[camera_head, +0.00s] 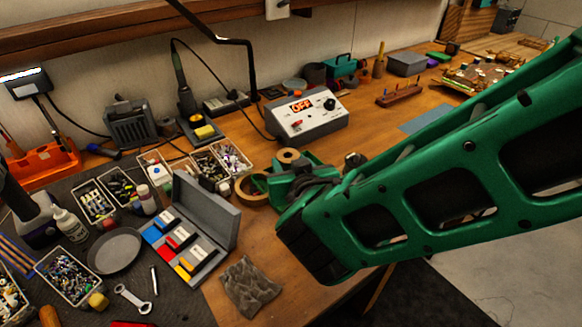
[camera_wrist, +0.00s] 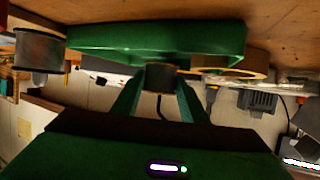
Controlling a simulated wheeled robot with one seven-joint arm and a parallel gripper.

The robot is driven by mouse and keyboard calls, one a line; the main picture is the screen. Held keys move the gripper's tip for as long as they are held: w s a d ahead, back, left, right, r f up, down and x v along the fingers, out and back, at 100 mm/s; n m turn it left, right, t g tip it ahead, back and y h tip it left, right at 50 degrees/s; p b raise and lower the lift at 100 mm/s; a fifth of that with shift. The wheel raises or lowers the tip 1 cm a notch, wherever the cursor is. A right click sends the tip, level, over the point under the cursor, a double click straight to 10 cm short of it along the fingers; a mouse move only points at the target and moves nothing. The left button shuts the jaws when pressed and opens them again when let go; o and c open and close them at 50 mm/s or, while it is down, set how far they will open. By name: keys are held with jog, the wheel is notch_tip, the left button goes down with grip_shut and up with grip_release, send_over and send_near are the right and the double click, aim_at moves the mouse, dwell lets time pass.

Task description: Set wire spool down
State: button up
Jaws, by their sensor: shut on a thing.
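The wire spool, a small roll with a tan top (camera_head: 288,155), shows just beyond my wrist in the head view. In the wrist view, its dark side (camera_wrist: 160,77) sits between the fingertips of my gripper (camera_wrist: 160,80), which is shut on it. That view is upside down, with the table at the top. A green tray (camera_wrist: 90,45) lies directly behind the spool there. I cannot tell whether the spool touches the tray. My wrist and forearm hide most of the tray and the fingertips in the head view.
A tan tape roll (camera_head: 243,191) lies left of my gripper, and another spool (camera_wrist: 38,52) stands on the other side. A power unit reading OFF (camera_head: 305,117) is behind. A grey case (camera_head: 207,212) stands open at left; a crumpled cloth (camera_head: 248,285) lies near the front edge.

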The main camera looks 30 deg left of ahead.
jog(key=shift+f, duration=0.7)
jog(key=o, duration=1.1)
jog(key=shift+f, duration=0.15)
jog(key=shift+s+d+r, duration=0.15)
jog(key=shift+s+r, duration=0.05)
jog(key=shift+r, duration=0.05)
jog(key=v, duration=1.1)
jog(key=shift+s+d+r, duration=0.15)
jog(key=shift+s, duration=0.1)
